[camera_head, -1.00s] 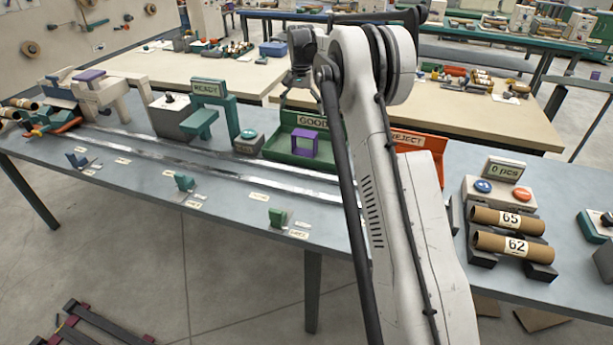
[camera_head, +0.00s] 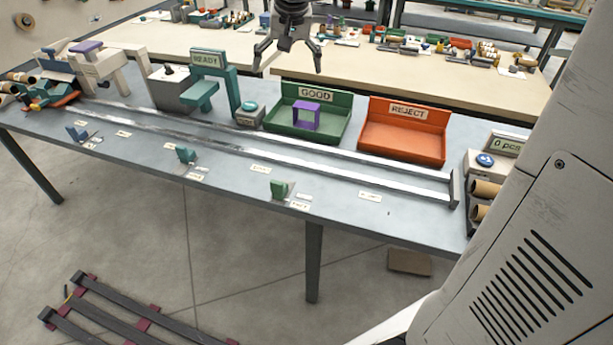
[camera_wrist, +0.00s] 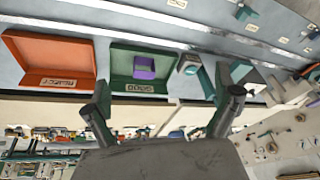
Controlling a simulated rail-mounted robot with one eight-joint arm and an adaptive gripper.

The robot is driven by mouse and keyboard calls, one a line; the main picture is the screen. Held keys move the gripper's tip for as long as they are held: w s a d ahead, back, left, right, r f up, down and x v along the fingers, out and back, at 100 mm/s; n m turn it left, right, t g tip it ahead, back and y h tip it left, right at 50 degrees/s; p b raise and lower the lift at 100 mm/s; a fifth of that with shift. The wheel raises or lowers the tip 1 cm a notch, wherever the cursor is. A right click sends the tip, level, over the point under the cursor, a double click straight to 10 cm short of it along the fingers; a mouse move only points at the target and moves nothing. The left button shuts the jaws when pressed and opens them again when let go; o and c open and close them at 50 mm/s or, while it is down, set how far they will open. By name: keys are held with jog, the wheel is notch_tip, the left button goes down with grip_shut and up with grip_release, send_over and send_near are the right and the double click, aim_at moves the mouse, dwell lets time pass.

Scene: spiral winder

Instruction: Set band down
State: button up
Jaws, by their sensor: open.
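A purple square band (camera_head: 306,105) rests in the green GOOD tray (camera_head: 335,133), with an open middle facing the camera. It also shows in the wrist view (camera_wrist: 144,68) inside the green tray. My gripper (camera_head: 288,68) is open and empty. It hangs above and behind the GOOD tray, apart from the band, with its fingers pointing down. In the wrist view its two fingers (camera_wrist: 162,108) are spread wide, with nothing between them.
An orange REJECT tray (camera_head: 405,137) stands right of the GOOD tray. A teal READY stand (camera_head: 225,85) is to the left. A metal rail (camera_head: 300,168) runs along the grey bench. Cardboard tubes (camera_head: 484,190) are partly hidden at right by my arm.

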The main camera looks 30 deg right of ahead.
jog(key=s+a+f+n+t, duration=0.1)
jog(key=s+a+f, duration=0.1)
jog(key=s, duration=0.6)
jog(key=s+a+f+n+t, duration=0.1)
jog(key=s+a+f, duration=0.2)
jog(key=s, duration=0.6)
jog(key=s+a+f+n+t, duration=0.1)
jog(key=s+f, duration=0.3)
jog(key=s, duration=0.5)
jog(key=shift+s+a+f+n, duration=0.2)
jog(key=shift+a+n, duration=0.4)
jog(key=shift+a, duration=0.3)
